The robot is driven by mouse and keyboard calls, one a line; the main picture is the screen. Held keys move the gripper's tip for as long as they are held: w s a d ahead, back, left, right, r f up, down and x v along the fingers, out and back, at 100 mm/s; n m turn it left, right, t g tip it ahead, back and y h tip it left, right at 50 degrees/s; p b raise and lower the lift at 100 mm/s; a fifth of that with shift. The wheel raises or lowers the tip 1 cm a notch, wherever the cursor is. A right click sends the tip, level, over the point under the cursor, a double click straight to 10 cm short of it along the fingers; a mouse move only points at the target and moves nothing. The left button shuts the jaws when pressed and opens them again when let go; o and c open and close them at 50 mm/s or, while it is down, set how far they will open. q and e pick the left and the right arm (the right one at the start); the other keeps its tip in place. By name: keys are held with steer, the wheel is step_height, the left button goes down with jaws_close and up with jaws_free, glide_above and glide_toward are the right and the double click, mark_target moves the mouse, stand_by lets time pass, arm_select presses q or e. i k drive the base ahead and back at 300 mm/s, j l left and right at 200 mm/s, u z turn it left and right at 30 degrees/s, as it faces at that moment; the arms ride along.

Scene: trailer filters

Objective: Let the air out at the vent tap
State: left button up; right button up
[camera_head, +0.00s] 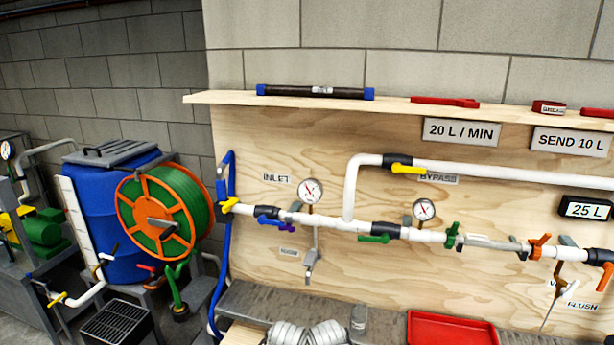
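A label starting with "V" (552,284) is on the plywood board at the right, partly hidden, so I cannot read it whole. Beside it a small branch with a white lever (571,290) hangs below the main white pipe (340,222), and a thin tube (548,312) runs down from there. I cannot tell for sure which handle is the vent tap. An orange handle (540,245) sits on the pipe just above, and another orange handle (605,276) is at the right edge. Neither gripper is in view.
Two gauges (310,191) (424,210) stand on the pipe. Yellow (409,169), blue (267,211) and green (374,239) levers are along the pipes. A wooden shelf (220,98) is above. A hose reel (157,212) and blue barrel (88,200) stand left; a red tray (452,330) lies below.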

mark_target(566, 293)
steer(key=l+z, duration=0.2)
steer(key=l, duration=0.2)
steer(key=i+l+z, duration=0.2)
steer(key=l, duration=0.15)
steer(key=i+l+z, duration=0.2)
steer(key=l, duration=0.2)
steer(key=l+z, duration=0.2)
steer(key=l, duration=0.15)
steer(key=i+l+z, duration=0.25)
steer(key=k+l, duration=0.05)
